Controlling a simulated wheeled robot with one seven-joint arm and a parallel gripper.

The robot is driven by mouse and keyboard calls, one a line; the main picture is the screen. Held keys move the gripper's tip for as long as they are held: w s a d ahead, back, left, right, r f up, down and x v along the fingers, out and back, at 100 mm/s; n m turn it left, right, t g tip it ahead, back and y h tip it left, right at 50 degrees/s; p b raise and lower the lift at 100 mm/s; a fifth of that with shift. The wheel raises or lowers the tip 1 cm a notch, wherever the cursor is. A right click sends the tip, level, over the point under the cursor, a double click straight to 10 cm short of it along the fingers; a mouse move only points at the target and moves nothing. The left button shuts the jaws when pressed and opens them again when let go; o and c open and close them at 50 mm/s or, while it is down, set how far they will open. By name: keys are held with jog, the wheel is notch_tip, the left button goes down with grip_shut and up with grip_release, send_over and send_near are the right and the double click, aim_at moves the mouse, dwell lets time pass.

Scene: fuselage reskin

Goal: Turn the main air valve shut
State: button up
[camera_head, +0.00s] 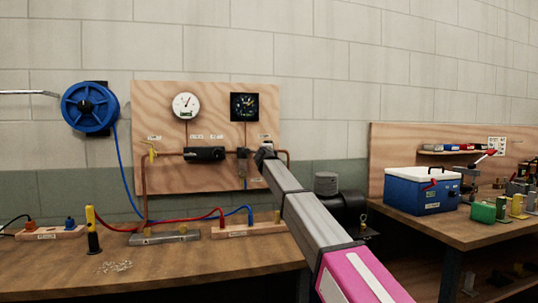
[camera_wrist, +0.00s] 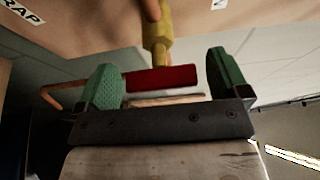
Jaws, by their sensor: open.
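In the wrist view, a valve with a yellow brass body (camera_wrist: 157,45) and a flat red lever (camera_wrist: 162,78) shows at the top middle. My gripper (camera_wrist: 166,72) is open, with one green fingertip on each side of the red lever. The lever's left end is close to the left fingertip, and a gap shows at its right end. I cannot tell whether they touch. In the head view, my gripper (camera_head: 265,152) is at the right part of the plywood panel (camera_head: 215,105) and hides the valve there.
Copper pipe (camera_head: 143,185) runs along the panel, with a black unit (camera_head: 205,154), a white gauge (camera_head: 186,106) and a black gauge (camera_head: 244,106). A blue hose reel (camera_head: 90,106) hangs at left. A workbench (camera_head: 180,262) lies below. A blue cooler (camera_head: 420,192) stands at right.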

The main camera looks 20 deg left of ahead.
jog(key=s+d, duration=0.1)
jog(key=s, duration=0.9)
jog(key=shift+s+d, duration=0.35)
jog(key=shift+s, duration=0.1)
